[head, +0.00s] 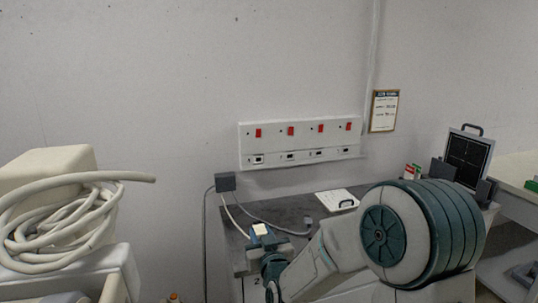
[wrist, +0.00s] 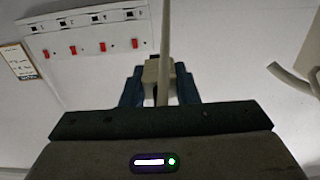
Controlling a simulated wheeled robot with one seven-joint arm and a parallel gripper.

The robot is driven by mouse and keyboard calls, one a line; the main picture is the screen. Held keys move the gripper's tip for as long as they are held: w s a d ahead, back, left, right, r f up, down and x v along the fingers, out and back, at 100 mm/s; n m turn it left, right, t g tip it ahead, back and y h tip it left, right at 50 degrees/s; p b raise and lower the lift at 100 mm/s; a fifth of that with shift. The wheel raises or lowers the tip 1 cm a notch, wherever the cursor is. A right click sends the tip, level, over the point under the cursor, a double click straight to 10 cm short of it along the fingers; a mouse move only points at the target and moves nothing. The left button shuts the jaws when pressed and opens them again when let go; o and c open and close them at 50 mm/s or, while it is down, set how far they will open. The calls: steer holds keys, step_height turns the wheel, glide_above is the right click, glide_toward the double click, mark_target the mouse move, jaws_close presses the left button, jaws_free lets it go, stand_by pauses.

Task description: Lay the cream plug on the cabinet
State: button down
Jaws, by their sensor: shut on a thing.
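The cream plug (head: 260,229) is between the blue fingers of my gripper (head: 268,257), which is shut on it. In the head view it shows above the left part of the cabinet's dark grey top (head: 285,210); I cannot tell the height of the gap. A pale cord runs from near the plug up to a grey wall box (head: 225,182). In the wrist view the cream plug (wrist: 151,73) sits between the fingers of my gripper (wrist: 160,85), with a cord passing close by.
A small grey plug (head: 308,221) on a second cord lies on the cabinet top. A socket panel with red switches (head: 300,142) is on the wall. A coiled hose (head: 60,225) hangs at left.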

steer(key=s+d+f+m+h, duration=0.1)
steer(key=d+f+m+h, duration=0.15)
steer(key=d+f, duration=0.7)
steer(key=d+f+m+h, duration=0.1)
steer(key=d+f+h, duration=0.2)
steer(key=d+f, duration=0.65)
steer(key=shift+t+y, duration=0.25)
steer(key=shift+t, duration=0.05)
steer(key=shift+s+a+f, duration=0.1)
steer(key=shift+s+a, duration=0.2)
steer(key=shift+s, duration=0.55)
steer(key=shift+s+a, duration=0.35)
steer(key=shift+s, duration=0.45)
steer(key=shift+s+a+f, duration=0.1)
steer(key=shift+s+a, duration=0.2)
steer(key=shift+s, duration=0.55)
